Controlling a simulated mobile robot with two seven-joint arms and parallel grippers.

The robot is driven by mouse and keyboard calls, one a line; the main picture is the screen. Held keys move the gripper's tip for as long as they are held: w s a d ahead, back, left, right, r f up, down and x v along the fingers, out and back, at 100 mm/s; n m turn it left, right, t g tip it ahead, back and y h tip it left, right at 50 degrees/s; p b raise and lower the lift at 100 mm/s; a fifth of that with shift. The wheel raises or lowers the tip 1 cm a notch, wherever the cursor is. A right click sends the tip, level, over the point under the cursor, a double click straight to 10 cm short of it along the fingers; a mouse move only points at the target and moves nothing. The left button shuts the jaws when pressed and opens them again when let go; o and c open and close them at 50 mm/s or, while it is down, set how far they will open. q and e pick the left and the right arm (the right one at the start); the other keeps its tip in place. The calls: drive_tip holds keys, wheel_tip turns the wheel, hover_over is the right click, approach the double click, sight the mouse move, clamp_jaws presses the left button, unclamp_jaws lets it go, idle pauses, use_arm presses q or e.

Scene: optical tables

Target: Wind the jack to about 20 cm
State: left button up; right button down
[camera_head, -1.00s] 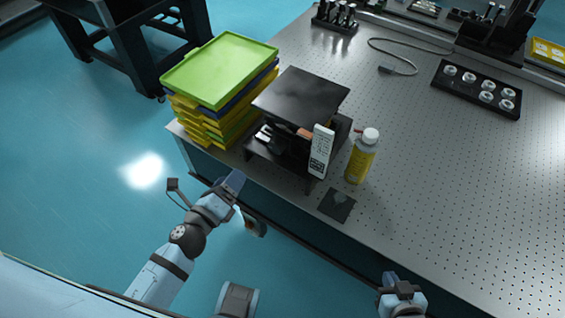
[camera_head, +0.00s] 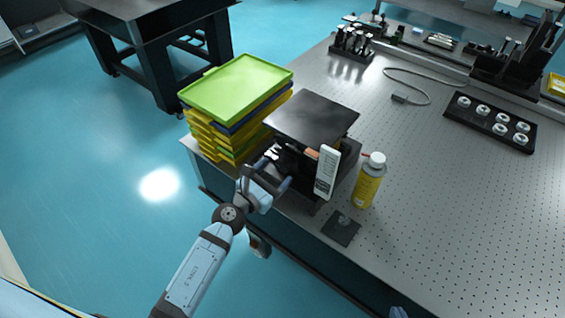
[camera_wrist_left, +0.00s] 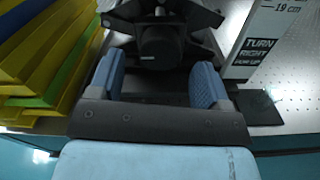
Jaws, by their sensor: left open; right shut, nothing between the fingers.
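The black lab jack (camera_head: 312,119) stands near the table's front edge, with its flat top plate raised above its base. In the left wrist view its dark round knob (camera_wrist_left: 160,45) faces me, ahead of and between my open fingers. I cannot tell whether they touch it. My left gripper (camera_head: 268,178) is open at the jack's front; it also shows in the left wrist view (camera_wrist_left: 160,85). A white scale card (camera_head: 327,171) stands at the jack's right; the wrist view (camera_wrist_left: 262,45) shows "19 cm" and "TURN RIGHT" on it. Only a bit of my right gripper (camera_head: 398,313) shows at the bottom edge.
A stack of yellow, green and blue trays (camera_head: 236,95) stands close left of the jack. A yellow bottle with a white cap (camera_head: 367,183) and a small dark plate (camera_head: 341,228) are to the right.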

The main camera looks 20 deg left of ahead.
sight(281, 167)
use_arm(q)
drive_tip(key=shift+x, duration=1.85)
drive_tip(key=c, duration=0.9)
